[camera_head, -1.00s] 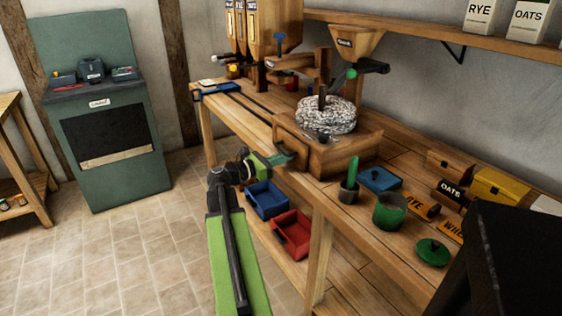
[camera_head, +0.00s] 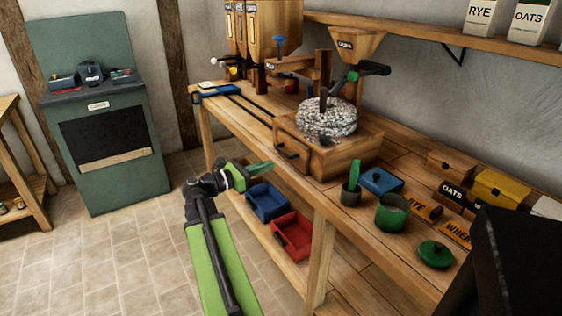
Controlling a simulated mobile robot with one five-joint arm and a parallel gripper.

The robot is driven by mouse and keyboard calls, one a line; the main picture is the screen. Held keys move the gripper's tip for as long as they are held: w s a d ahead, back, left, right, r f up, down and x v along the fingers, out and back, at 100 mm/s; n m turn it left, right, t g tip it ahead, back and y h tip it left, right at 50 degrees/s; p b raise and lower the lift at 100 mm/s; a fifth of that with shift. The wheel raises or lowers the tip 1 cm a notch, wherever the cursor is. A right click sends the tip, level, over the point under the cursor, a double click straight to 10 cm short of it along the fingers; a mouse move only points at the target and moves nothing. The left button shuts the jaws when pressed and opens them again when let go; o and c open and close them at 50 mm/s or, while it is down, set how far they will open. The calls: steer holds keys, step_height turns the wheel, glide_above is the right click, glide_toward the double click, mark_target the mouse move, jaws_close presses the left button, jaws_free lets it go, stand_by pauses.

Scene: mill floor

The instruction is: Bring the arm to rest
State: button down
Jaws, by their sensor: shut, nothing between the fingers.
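My gripper (camera_head: 262,168) is at the end of my green and black arm, left of the workbench (camera_head: 318,235) and in front of its long edge. Its green fingers are together with nothing between them. It looks apart from the bench and from the wooden drawer (camera_head: 291,154) under the grey millstone (camera_head: 328,118). My arm reaches up from the lower middle of the picture and bends at the wrist toward the bench.
A blue bin (camera_head: 267,201) and a red bin (camera_head: 292,236) sit on the lower shelf beside my arm. A green pot (camera_head: 391,216), its lid (camera_head: 436,254) and small boxes stand on the bench. The tiled floor (camera_head: 120,262) at left is clear.

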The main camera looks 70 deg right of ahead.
steer(key=v, duration=0.6)
steer(key=w+a+n+t+h, duration=0.1)
steer(key=w+a+n+t, duration=0.15)
steer(key=w+a, duration=0.55)
steer(key=w+a+f+t+y, duration=0.2)
steer(key=w+a+f+t, duration=0.1)
steer(key=w+a+f, duration=0.3)
steer(key=w+a+f+t+y, duration=0.25)
steer(key=w+a+f, duration=0.2)
steer(key=a, duration=0.45)
steer(key=a+f+m+t+y, duration=0.1)
steer(key=a+f+m+y, duration=0.3)
steer(key=a, duration=0.6)
steer(key=a+f+m+y, duration=0.4)
steer(key=a+f, duration=0.1)
steer(key=a, duration=0.5)
steer(key=a+f+m+t+y, duration=0.1)
steer(key=a+f+m+y, duration=0.3)
steer(key=a, duration=0.7)
step_height(320, 180, up, 21)
steer(key=m+p, duration=0.1)
steer(key=p, duration=2)
steer(key=shift+w+d+f+m, duration=0.25)
steer(key=shift+w+m, duration=0.1)
steer(key=shift+w, duration=0.1)
